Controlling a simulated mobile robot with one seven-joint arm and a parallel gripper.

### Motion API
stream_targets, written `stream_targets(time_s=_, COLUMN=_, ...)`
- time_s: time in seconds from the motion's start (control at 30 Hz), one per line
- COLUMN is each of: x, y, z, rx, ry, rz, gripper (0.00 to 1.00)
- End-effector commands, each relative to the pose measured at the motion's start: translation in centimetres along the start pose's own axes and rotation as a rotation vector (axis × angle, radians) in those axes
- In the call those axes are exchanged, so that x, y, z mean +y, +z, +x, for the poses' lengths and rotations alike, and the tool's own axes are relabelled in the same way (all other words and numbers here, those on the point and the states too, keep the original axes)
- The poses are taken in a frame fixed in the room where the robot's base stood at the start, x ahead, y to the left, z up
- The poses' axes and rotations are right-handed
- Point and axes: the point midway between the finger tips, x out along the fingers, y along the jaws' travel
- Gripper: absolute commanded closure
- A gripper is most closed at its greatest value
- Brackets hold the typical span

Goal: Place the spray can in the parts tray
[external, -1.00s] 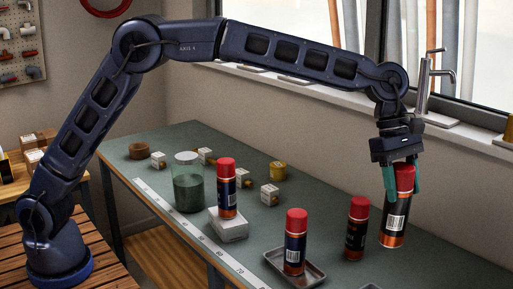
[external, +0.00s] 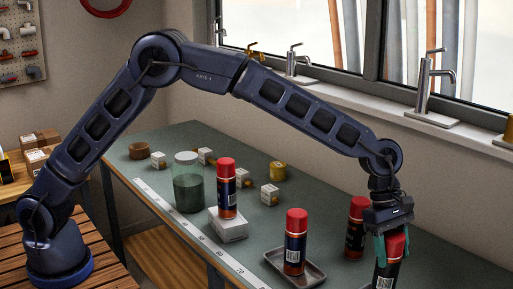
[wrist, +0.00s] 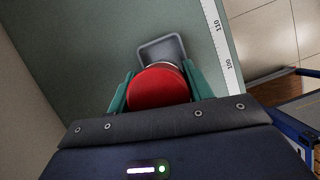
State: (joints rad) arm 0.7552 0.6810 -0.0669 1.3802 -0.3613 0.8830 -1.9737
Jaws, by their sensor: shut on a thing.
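My gripper (external: 392,247) is shut on a spray can (external: 387,272) with a red cap and dark body, near the bottom edge of the external view. In the wrist view the red cap (wrist: 158,88) sits between my green fingers. A small grey metal tray (wrist: 160,48) shows just past the can in the wrist view, partly hidden by the cap. I cannot tell whether the can touches it. Another metal tray (external: 313,276) in the external view has a red-capped spray can (external: 295,243) standing upright in it.
Another spray can (external: 355,228) stands behind my held one. One more can (external: 227,189) stands on a white box (external: 228,226). A glass jar (external: 188,184), small boxes and an amber roll (external: 278,171) stand farther back. A ruler strip (external: 222,258) follows the bench's front edge.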

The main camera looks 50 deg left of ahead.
Motion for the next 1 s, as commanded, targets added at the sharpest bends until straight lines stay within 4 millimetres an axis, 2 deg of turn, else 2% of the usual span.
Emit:
stream_targets(time_s=0.17, x=0.0, y=-0.4, z=0.9, rx=0.0, ry=0.0, rz=-0.001, gripper=0.95)
stream_targets(time_s=0.43, x=0.0, y=-1.6, z=4.0, rx=0.0, ry=-0.001, rz=-0.002, gripper=0.95)
stream_targets(time_s=0.83, x=0.0, y=-1.8, z=4.4, rx=-0.001, ry=0.0, rz=-0.001, gripper=0.95)
stream_targets(time_s=0.87, x=0.0, y=-1.8, z=4.4, rx=-0.001, ry=0.0, rz=-0.001, gripper=0.44)
stream_targets(time_s=0.93, x=0.0, y=-1.8, z=4.4, rx=-0.001, ry=0.0, rz=-0.001, gripper=0.3)
stream_targets(time_s=1.0, x=0.0, y=-1.8, z=4.3, rx=-0.001, ry=0.0, rz=-0.001, gripper=0.28)
